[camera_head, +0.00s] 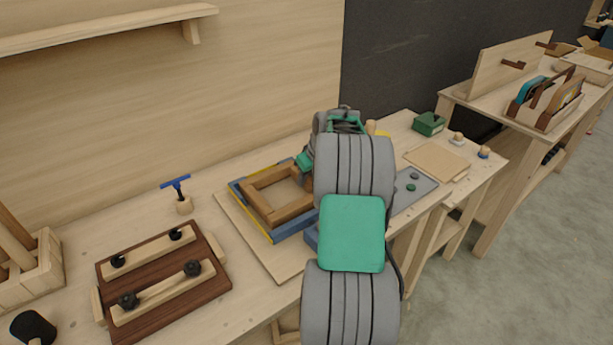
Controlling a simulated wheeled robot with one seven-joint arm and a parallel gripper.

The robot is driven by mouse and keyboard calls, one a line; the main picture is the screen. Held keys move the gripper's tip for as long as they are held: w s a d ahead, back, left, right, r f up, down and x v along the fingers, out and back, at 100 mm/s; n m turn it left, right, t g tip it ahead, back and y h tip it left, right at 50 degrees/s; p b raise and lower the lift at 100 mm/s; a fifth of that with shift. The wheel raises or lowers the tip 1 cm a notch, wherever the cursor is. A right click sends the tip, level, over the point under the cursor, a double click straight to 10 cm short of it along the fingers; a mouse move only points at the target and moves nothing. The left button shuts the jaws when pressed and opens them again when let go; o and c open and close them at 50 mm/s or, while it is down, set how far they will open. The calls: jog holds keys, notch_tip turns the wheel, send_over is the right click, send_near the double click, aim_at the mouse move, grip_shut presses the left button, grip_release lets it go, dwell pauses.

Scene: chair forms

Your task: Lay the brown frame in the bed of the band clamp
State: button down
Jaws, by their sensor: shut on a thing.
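The brown frame (260,204) is a square wooden frame with an open middle. It lies level over the bed of the band clamp (290,232), which has blue sides and a yellow band along its left edge. Whether the frame rests on the bed or hangs just above it cannot be told. My gripper (305,163) has green fingertips and is shut on the frame at its far right part. My grey arm hides the right side of the frame and part of the clamp.
The clamp sits on a pale board (276,262). To the left are a dark wooden jig (165,309) with black knobs and a blue T-handled tool (178,190). To the right are a grey mat (410,192), a thin wooden panel (437,162) and a green box (429,124).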

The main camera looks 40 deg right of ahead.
jog(key=shift+f, duration=0.35)
jog(key=c, duration=1)
grip_release()
jog(key=shift+c, duration=0.2)
jog(key=shift+r+p, duration=2.95)
jog(key=shift+r, duration=2.05)
